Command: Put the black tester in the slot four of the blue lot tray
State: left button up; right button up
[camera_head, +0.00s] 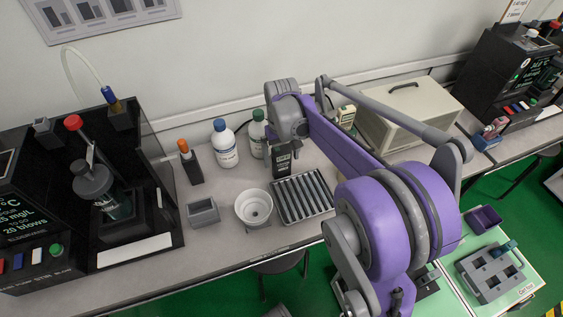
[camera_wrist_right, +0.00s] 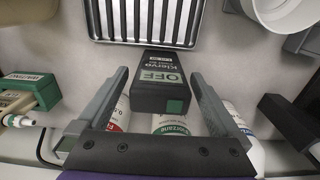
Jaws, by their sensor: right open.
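The black tester (camera_head: 281,160) stands on the bench behind a ribbed grey tray. In the right wrist view the tester (camera_wrist_right: 164,78) shows a pale screen reading OFF and a green patch. My right gripper (camera_head: 284,142) is over it; in the wrist view its open fingers (camera_wrist_right: 160,84) lie on either side of the tester, with gaps showing. A grey-blue slotted tray (camera_head: 486,278), probably the lot tray, sits on a pale green surface at the lower right. A teal thing (camera_head: 504,248) is at its upper side. Slot numbers are unreadable. My left gripper is out of view.
The ribbed tray (camera_head: 303,196) and a white round cup (camera_head: 253,208) stand close to the tester. White-bodied bottles (camera_head: 224,146) are behind it. My right arm hides part of the bench.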

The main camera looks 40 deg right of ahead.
grip_shut()
dwell(0.4)
